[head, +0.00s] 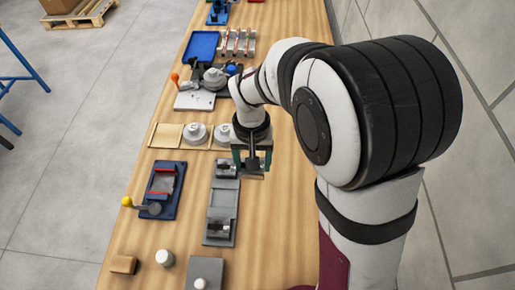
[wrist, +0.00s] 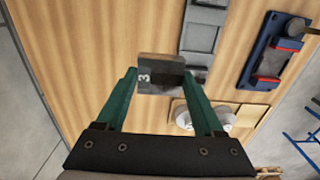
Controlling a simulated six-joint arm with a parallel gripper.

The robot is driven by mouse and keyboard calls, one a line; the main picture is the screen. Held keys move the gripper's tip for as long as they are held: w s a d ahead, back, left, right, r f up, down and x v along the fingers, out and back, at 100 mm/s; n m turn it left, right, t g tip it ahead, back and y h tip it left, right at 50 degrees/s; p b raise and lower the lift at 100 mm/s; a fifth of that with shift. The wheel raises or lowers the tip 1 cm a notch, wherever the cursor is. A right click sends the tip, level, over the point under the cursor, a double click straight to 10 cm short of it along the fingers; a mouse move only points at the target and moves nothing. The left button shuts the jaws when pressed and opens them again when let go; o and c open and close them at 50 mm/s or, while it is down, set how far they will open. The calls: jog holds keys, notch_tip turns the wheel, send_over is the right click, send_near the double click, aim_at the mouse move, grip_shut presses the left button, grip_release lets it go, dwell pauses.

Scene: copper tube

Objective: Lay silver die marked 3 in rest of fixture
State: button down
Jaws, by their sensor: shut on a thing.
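The silver die marked 3 (wrist: 161,74) is a grey block between the green fingers of my gripper (wrist: 160,90), with its white 3 showing at the left in the wrist view. My gripper is shut on it. In the head view my gripper (head: 252,163) hangs over the wood table, just right of the far end of a long grey fixture (head: 222,203). That fixture has darker blocks near both ends and a flat stretch between them. It shows in part in the wrist view (wrist: 201,38), beyond the die and to its right. The die's underside is hidden.
A blue fixture (head: 163,188) with red pads and a yellow-knobbed lever stands left of the grey one. White round weights (head: 196,133) sit on a wooden board behind. Bare table lies right of the grey fixture.

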jog(key=w+a, duration=0.3)
jog(key=a, duration=1)
send_over(163, 183)
jog(key=shift+f, duration=0.7)
jog(key=shift+f, duration=0.15)
jog(key=shift+f, duration=2.8)
jog(key=shift+f, duration=1.15)
grip_release()
